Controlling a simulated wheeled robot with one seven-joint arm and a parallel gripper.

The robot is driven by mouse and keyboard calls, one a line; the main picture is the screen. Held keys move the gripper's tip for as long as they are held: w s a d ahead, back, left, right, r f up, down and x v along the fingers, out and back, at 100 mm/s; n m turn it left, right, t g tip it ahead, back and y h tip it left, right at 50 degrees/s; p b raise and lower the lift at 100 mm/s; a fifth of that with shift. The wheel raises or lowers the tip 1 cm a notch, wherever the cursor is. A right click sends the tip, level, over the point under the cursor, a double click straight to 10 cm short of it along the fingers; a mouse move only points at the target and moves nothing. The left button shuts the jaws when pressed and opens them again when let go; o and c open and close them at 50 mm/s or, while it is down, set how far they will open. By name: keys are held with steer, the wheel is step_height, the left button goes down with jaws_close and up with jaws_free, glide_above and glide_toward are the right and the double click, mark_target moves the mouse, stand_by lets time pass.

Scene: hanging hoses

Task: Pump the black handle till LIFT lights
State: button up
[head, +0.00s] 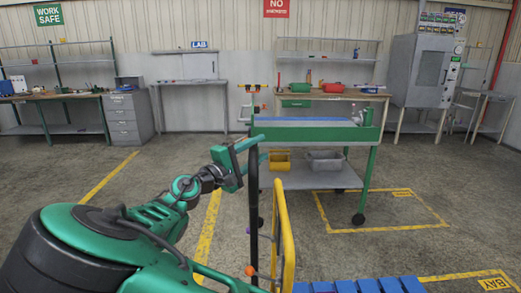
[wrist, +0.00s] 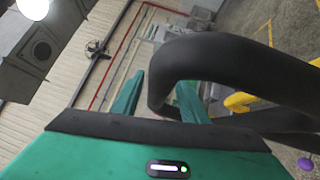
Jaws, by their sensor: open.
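A thick black tube (head: 253,200) stands or hangs upright in the middle of the head view, just beyond my gripper. I cannot tell whether it is a hose or the black handle. My gripper (head: 262,147) is open at the tube's upper part, with its green fingers pointing right. In the wrist view a black tube (wrist: 230,60) arches close to the camera and bends down in front of and partly between the fingers (wrist: 162,85). I cannot tell whether they touch. I can make out no LIFT light in either view.
A yellow rail (head: 285,240) rises just right of the tube. An orange ball (head: 250,271) sits low by the tube; a purple ball (wrist: 305,163) shows in the wrist view. Blue slats (head: 365,285) lie at the bottom. A green wheeled cart (head: 315,134) stands beyond. Floor to the left is clear.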

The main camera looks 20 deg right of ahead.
steer(key=shift+x, duration=0.95)
